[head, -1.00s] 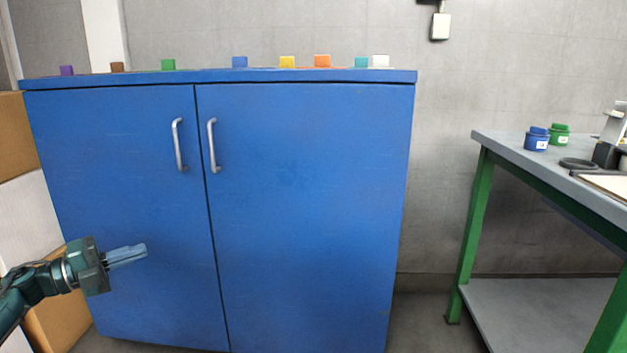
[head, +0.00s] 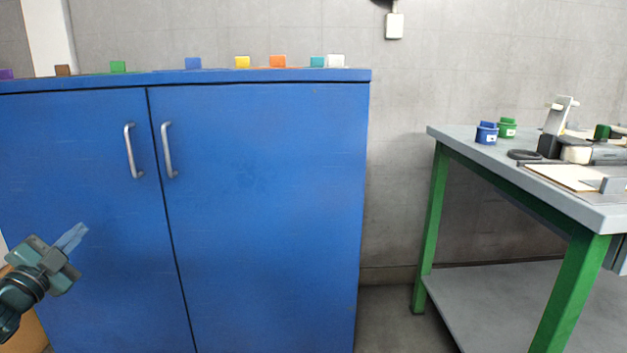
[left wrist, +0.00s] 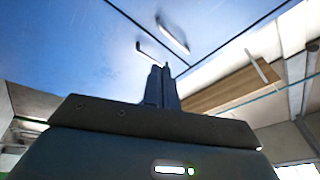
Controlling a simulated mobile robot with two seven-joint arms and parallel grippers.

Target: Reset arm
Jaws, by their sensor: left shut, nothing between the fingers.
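My left gripper (head: 74,237) is at the lower left of the head view, in front of the blue cabinet's left door. Its fingers are together, empty, and point up and to the right. In the left wrist view the closed fingers (left wrist: 161,86) point toward a blue surface with two pale handles. The blue cabinet (head: 265,200) has two shut doors with a left handle (head: 133,151) and a right handle (head: 168,150). My right gripper is in neither view.
Several small coloured blocks stand along the cabinet top, among them an orange one (head: 277,61). A green-legged workbench (head: 470,140) at the right holds a blue container (head: 486,133), a green container (head: 507,128) and a black ring (head: 524,154). Bare floor (head: 385,318) shows between cabinet and bench.

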